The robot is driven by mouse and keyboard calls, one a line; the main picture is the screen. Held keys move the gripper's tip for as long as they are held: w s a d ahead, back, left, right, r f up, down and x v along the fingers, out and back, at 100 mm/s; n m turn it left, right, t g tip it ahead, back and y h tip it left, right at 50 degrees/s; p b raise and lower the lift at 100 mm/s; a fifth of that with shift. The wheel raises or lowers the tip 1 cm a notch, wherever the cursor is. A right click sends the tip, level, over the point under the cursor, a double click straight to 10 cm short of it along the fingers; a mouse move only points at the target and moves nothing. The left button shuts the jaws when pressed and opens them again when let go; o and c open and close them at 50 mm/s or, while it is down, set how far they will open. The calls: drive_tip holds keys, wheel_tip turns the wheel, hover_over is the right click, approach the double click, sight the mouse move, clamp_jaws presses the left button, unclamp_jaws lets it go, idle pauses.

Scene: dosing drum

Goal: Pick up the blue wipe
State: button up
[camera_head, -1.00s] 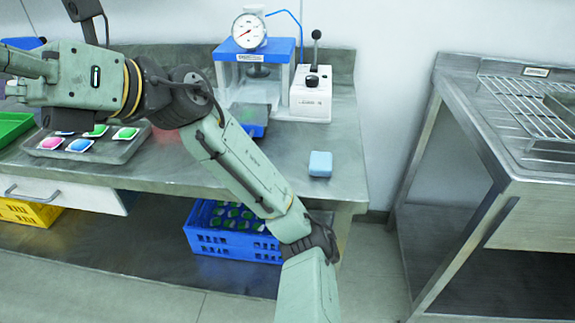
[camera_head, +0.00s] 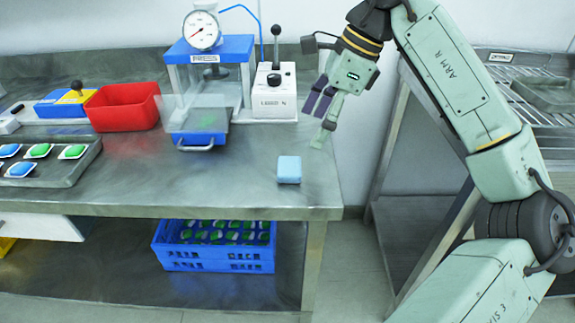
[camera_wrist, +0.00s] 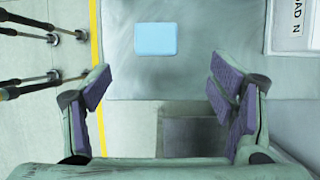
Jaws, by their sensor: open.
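The blue wipe (camera_head: 289,169) is a small light blue block lying flat on the steel bench, near its right end. It also shows in the wrist view (camera_wrist: 156,39), at the top, a little left of centre. My gripper (camera_head: 321,120) is above the bench's right end, up and to the right of the wipe in the head view, and apart from it. In the wrist view my gripper (camera_wrist: 162,92) has its purple-padded fingers spread wide, with nothing between them. The wipe is beyond the fingertips and fully in sight.
A press (camera_head: 210,75) and a white lever box (camera_head: 274,92) stand behind the wipe. A red bin (camera_head: 123,106) and a grey tray (camera_head: 78,172) with colored pods are further left. A blue crate (camera_head: 213,262) is underneath. The bench around the wipe is clear.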

sight(287, 165)
drive_tip(key=x, duration=0.3)
drive_tip(key=p+x, duration=0.1)
drive_tip(key=x, duration=0.2)
drive_tip(key=p+x, duration=0.1)
drive_tip(key=x, duration=0.2)
drive_tip(key=shift+s+a+f, duration=0.25)
drive_tip(key=shift+s+a, duration=0.05)
drive_tip(key=shift+a, duration=0.2)
drive_tip(key=shift+c, duration=0.4)
drive_tip(key=c, duration=0.9)
drive_tip(key=shift+r, duration=0.1)
drive_tip(key=shift+r, duration=0.55)
wheel_tip(287, 165, up, 2)
drive_tip(key=shift+r+b, duration=0.15)
drive_tip(key=shift+b, duration=0.55)
drive_tip(key=s+b, duration=0.1)
drive_tip(key=s, duration=0.4)
drive_tip(key=s+r+b, duration=0.1)
drive_tip(key=s, duration=0.4)
drive_tip(key=s+b, duration=0.2)
drive_tip(key=s, duration=0.4)
drive_tip(key=shift+a+r, duration=0.1)
drive_tip(key=shift+r, duration=0.1)
